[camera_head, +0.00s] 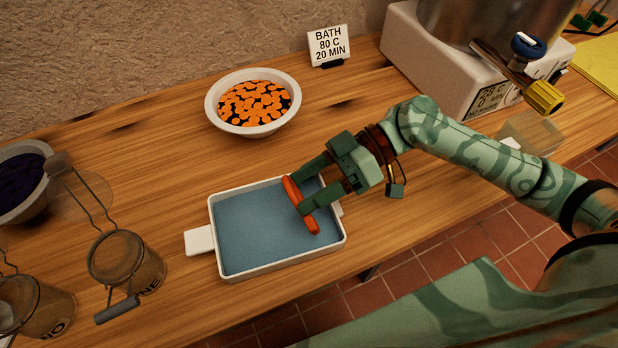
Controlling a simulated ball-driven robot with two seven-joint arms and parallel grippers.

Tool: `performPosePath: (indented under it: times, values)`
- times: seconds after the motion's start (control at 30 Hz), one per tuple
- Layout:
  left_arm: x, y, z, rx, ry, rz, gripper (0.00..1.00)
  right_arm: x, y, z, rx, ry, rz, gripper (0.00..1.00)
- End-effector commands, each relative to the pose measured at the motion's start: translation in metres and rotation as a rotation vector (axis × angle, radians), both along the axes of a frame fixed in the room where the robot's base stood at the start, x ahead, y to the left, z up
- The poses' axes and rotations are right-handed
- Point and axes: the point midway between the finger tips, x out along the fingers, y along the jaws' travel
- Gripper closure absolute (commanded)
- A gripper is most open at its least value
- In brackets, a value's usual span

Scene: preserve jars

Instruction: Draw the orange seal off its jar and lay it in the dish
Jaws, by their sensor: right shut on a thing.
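The orange seal (293,190) is a long red-orange piece between the fingers of my right gripper (302,196), which is shut on it. The gripper holds it over the right part of the dish (250,274), a shallow white rectangular tray with a blue-grey bottom and side tabs. I cannot tell whether the seal touches the bottom. A glass jar (148,272) with a wire bail and a partly visible label stands left of the dish. Another jar (45,312) is cut off at the lower left corner. My left gripper is out of view.
A white bowl of orange slices (226,117) stands behind the dish. A bowl of dark fruit (22,208) is at the far left. A sign (328,45) and a water bath with a tap (440,60) stand at the back. The table's front edge runs just before the dish.

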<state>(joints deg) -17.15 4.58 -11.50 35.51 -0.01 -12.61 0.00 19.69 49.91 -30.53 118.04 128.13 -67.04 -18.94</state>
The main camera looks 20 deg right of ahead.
Motion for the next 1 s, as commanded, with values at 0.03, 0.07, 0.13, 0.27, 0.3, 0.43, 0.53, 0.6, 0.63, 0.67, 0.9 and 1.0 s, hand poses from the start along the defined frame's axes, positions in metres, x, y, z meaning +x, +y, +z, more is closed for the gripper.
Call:
performPosePath:
  times: [0.03,0.07,0.13,0.27,0.3,0.43,0.53,0.6,0.63,0.67,0.9,1.0]
  values:
    - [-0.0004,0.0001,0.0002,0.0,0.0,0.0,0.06,-0.0001,0.0,0.0003,0.0,0.0,0.0,0.59]
    - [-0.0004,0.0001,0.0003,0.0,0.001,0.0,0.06,0.0,-0.0001,0.0004,0.0,0.0,0.0,0.59]
    - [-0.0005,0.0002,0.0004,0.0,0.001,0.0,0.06,-0.0001,0.0,0.0005,0.0,0.0,0.0,0.59]
    - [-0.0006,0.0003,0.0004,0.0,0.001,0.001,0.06,-0.0001,0.0,0.0005,0.0,0.0,0.0,0.59]
    - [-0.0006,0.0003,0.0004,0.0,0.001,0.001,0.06,-0.0001,0.0,0.0005,0.0,0.0,0.0,0.59]
    - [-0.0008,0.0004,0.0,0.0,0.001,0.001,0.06,0.0,0.0,0.0001,0.0,0.0,0.0,0.59]
    - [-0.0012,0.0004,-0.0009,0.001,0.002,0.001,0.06,0.0001,0.0001,-0.0013,0.0,0.001,0.0,0.59]
    - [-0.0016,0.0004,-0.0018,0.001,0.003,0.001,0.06,0.0,0.0001,-0.0027,0.0,0.001,0.0,0.59]
    - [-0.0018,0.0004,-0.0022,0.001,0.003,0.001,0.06,0.0,0.0,-0.0034,0.0,0.001,0.0,0.59]
    - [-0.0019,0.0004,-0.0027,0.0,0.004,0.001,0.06,0.0,0.0,-0.0041,0.0,0.001,0.0,0.59]
    - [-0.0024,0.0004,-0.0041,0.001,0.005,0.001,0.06,0.0,0.0,-0.0066,0.0,0.001,0.0,0.08]
    - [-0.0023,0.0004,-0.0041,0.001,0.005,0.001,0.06,0.0001,-0.0003,-0.0072,-0.001,0.002,-0.001,0.02]
